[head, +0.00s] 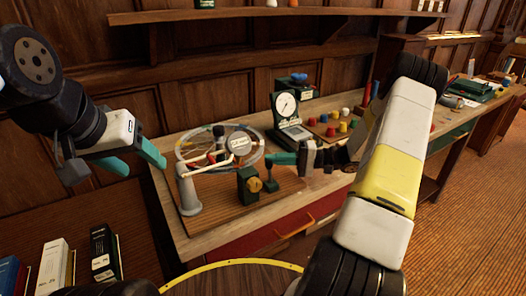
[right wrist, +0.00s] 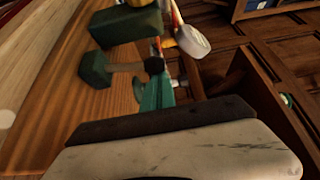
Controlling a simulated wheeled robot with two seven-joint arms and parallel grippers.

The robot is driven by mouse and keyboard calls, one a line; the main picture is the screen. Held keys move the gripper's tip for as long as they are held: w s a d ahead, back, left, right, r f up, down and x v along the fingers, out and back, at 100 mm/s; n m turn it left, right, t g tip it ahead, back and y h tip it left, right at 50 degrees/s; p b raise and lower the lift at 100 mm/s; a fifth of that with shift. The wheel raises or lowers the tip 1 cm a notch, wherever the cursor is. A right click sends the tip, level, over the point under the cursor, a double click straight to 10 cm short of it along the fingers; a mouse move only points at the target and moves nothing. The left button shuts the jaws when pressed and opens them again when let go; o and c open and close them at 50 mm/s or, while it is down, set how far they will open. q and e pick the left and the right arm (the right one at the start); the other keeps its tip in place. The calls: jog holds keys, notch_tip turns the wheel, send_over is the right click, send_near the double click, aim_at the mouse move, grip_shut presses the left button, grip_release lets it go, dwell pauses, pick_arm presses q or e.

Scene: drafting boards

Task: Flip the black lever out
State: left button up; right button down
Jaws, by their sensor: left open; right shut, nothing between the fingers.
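A wooden board (head: 225,208) on the workbench carries a small lever with a dark knob (head: 268,161) on a green base (head: 270,186). In the right wrist view the lever's dark knob (right wrist: 153,65) sits at the end of a grey rod from its green base (right wrist: 95,69). My right gripper (head: 284,158) is shut and empty, its teal tips close beside the knob; I cannot tell if they touch. The tips also show in the right wrist view (right wrist: 156,92). My left gripper (head: 135,159) is open and empty, left of the board, above the bench's left end.
Beside the lever stands a green block with a yellow dial (head: 248,182). A dial gauge (head: 286,105) stands behind my right gripper. Colored pegs (head: 331,131) are further right.

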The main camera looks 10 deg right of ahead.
jog(key=s+n+y, duration=0.1)
jog(key=s+d+n+y, duration=0.1)
jog(key=n, duration=0.1)
jog(key=shift+s+r, duration=0.15)
jog(key=shift+r, duration=0.05)
jog(key=n, duration=0.1)
jog(key=s+n, duration=0.1)
jog(key=n+y, duration=0.1)
jog(key=shift+s+d+g, duration=0.25)
jog(key=shift+s+g, duration=0.05)
jog(key=shift+s+d, duration=0.1)
jog(key=shift+s, duration=0.25)
jog(key=shift+s+f, duration=0.1)
jog(key=shift+f, duration=0.05)
